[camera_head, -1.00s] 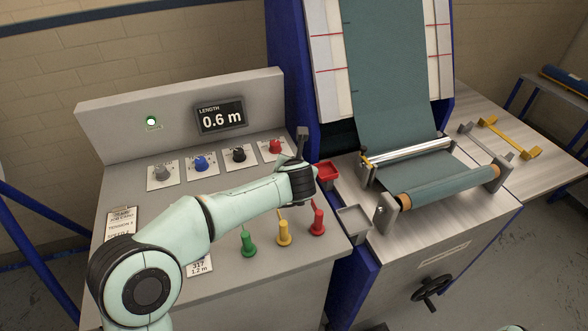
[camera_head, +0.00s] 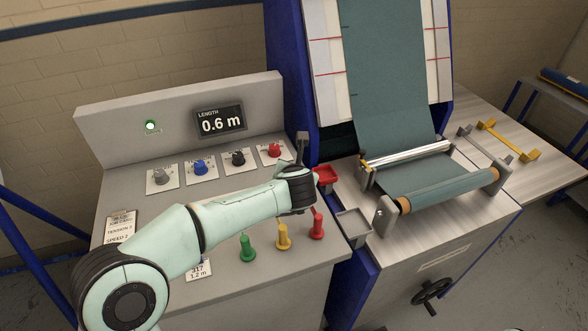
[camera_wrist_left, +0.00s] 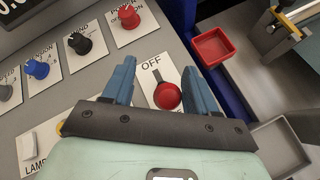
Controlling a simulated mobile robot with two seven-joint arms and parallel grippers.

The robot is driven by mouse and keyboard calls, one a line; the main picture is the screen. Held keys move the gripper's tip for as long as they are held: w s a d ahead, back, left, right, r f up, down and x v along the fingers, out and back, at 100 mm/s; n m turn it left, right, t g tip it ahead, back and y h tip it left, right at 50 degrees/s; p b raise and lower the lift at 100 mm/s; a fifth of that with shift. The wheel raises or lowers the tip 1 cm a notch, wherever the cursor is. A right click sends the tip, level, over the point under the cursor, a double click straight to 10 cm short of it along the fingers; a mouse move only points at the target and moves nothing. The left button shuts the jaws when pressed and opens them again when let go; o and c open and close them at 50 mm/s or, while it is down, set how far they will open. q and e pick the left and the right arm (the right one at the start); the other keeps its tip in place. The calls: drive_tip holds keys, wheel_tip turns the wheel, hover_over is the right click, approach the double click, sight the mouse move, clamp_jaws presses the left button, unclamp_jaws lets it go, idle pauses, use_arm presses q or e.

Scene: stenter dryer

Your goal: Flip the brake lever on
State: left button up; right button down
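A red round knob (camera_wrist_left: 167,95), seen nearly end-on in the left wrist view, stands on a white plate (camera_wrist_left: 150,72) marked OFF. It looks like the brake lever, though no brake label is readable. My left gripper (camera_wrist_left: 160,68) is open, with one blue-grey finger on each side of the knob. The knob sits nearer the right finger; I cannot tell whether they touch. My right gripper is not in view.
Grey, blue, black and red (camera_head: 275,150) dials line the console's back. Green (camera_head: 247,248), yellow (camera_head: 283,237) and red (camera_head: 317,224) handles stand at its front. A red tray (camera_head: 325,177) and grey tray (camera_head: 354,223) lie just right. The fabric roller (camera_head: 445,190) is beyond.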

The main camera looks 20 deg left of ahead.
use_arm(q)
drive_tip(key=v, duration=1.1)
drive_tip(key=shift+p, duration=0.4)
